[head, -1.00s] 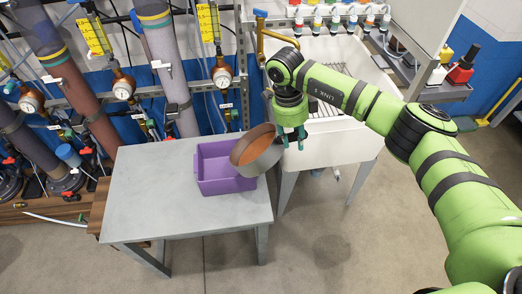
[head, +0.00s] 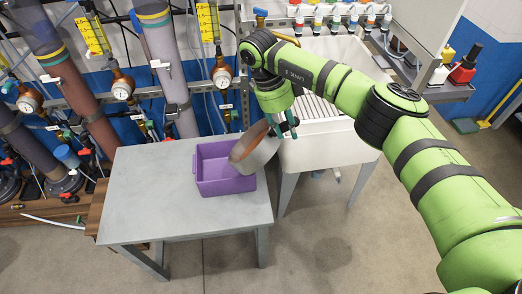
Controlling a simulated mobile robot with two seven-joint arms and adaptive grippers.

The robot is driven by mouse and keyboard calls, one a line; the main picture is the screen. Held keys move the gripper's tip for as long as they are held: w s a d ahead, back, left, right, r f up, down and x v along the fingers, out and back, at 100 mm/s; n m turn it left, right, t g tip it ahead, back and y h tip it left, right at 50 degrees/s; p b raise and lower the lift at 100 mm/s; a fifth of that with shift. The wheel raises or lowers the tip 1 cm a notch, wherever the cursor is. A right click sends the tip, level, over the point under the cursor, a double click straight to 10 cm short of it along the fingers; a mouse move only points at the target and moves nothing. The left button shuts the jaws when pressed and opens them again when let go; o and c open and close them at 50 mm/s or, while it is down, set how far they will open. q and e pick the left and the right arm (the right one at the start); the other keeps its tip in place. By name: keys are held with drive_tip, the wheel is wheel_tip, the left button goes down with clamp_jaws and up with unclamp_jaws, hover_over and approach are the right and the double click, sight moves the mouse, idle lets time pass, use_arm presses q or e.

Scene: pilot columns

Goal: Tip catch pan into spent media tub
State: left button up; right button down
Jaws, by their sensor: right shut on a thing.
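The spent media tub is a purple rectangular tub (head: 224,186) on the grey table near its right end. The catch pan (head: 262,152) is a round grey pan with a brownish inside, tilted steeply with its open side facing left over the tub's right part. My right gripper (head: 283,128) is shut on the pan's right side and holds it up. Whether the pan touches the tub's rim I cannot tell. What lies inside the tub is not clear from here. My left gripper is not in view.
The grey table (head: 150,195) is bare left of the tub. A white sink (head: 325,150) stands behind and right of the table, under my right arm. Columns (head: 165,70), gauges and pipes line the back wall.

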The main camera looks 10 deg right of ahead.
idle(0.6)
drive_tip(key=shift+w+a+r+h+b, duration=0.3)
drive_tip(key=shift+a+b, duration=0.1)
drive_tip(key=shift+b, duration=0.45)
drive_tip(key=shift+w+a+r+g+h+b, duration=0.15)
drive_tip(key=shift+w+a+r+h+b, duration=0.05)
drive_tip(key=shift+a+b, duration=0.2)
drive_tip(key=shift+w+a+r+g+h+b, duration=0.2)
drive_tip(key=shift+a+b, duration=0.1)
drive_tip(key=shift+b, duration=0.2)
drive_tip(key=shift+a+r+b, duration=0.15)
drive_tip(key=shift+r+b, duration=0.2)
drive_tip(key=shift+r, duration=0.25)
